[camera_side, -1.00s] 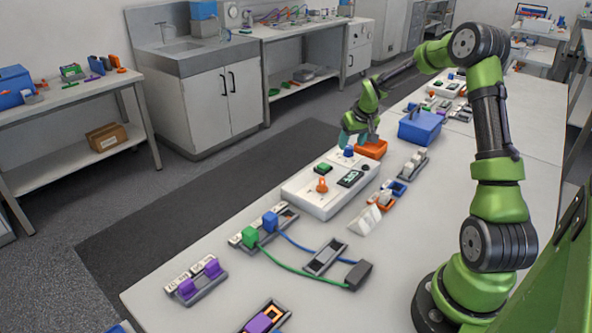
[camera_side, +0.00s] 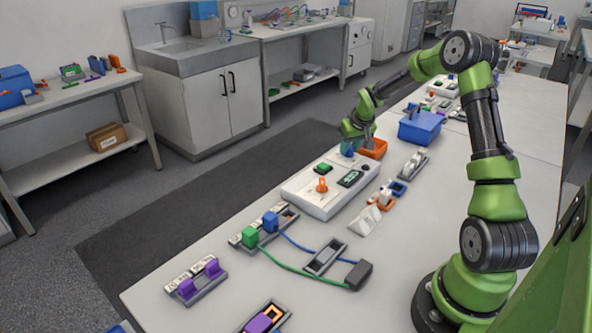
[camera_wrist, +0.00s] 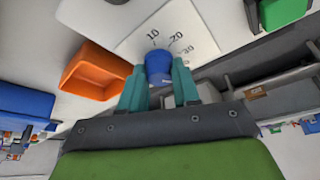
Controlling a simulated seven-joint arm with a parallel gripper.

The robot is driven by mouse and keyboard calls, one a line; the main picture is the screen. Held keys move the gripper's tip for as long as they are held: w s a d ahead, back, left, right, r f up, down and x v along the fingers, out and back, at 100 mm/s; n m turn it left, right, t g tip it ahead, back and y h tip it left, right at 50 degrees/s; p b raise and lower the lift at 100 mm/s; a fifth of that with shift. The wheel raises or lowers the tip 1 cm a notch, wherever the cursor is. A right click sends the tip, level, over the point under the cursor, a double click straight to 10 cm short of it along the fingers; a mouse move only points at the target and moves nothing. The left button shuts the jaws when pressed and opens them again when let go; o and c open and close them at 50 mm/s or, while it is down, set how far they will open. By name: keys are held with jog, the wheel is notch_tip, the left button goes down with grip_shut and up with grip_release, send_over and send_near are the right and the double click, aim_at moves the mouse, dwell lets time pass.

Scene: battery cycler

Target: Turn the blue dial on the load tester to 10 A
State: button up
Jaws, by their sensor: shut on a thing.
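The load tester is a white box (camera_side: 325,208) on the table in the side view. Its blue dial (camera_wrist: 158,66) shows in the wrist view, on a white panel with the printed marks 10, 20 and others partly hidden. My gripper (camera_wrist: 158,78) has its two teal fingers on either side of the dial, shut on it. In the side view, my gripper (camera_side: 348,148) is at the far end of the tester, and its fingers mostly hide the dial. The dial's pointer cannot be made out, so its setting is unclear.
On the tester are a green button (camera_side: 323,167), an orange knob (camera_side: 321,185) and a dark display (camera_side: 351,178), too small to read. An orange tray (camera_side: 374,150) stands close beside my gripper. A blue box (camera_side: 420,128) stands behind it.

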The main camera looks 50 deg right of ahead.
jog(key=n+y, duration=0.1)
jog(key=n, duration=0.1)
jog(key=n+y, duration=0.1)
jog(key=n, duration=0.2)
jog(key=shift+d+n+t, duration=0.2)
jog(key=shift+n+t, duration=0.1)
jog(key=shift+t, duration=0.1)
jog(key=n+y, duration=0.1)
jog(key=n, duration=0.2)
jog(key=n+y, duration=0.1)
jog(key=n, duration=0.2)
jog(key=shift+d+g, duration=0.15)
jog(key=shift+g, duration=0.15)
jog(key=n+g+y, duration=0.1)
jog(key=n, duration=0.2)
jog(key=n+g+y, duration=0.1)
jog(key=n, duration=0.2)
jog(key=shift+w+d+n, duration=0.1)
jog(key=shift+w+n, duration=0.05)
jog(key=shift+n, duration=0.25)
jog(key=n+g, duration=0.1)
jog(key=n, duration=0.1)
jog(key=n+g, duration=0.1)
jog(key=n, duration=0.2)
jog(key=shift+w+y, duration=0.1)
jog(key=shift+y, duration=0.2)
jog(key=shift+n, duration=0.4)
jog(key=o, duration=1.1)
jog(key=shift+c, duration=0.2)
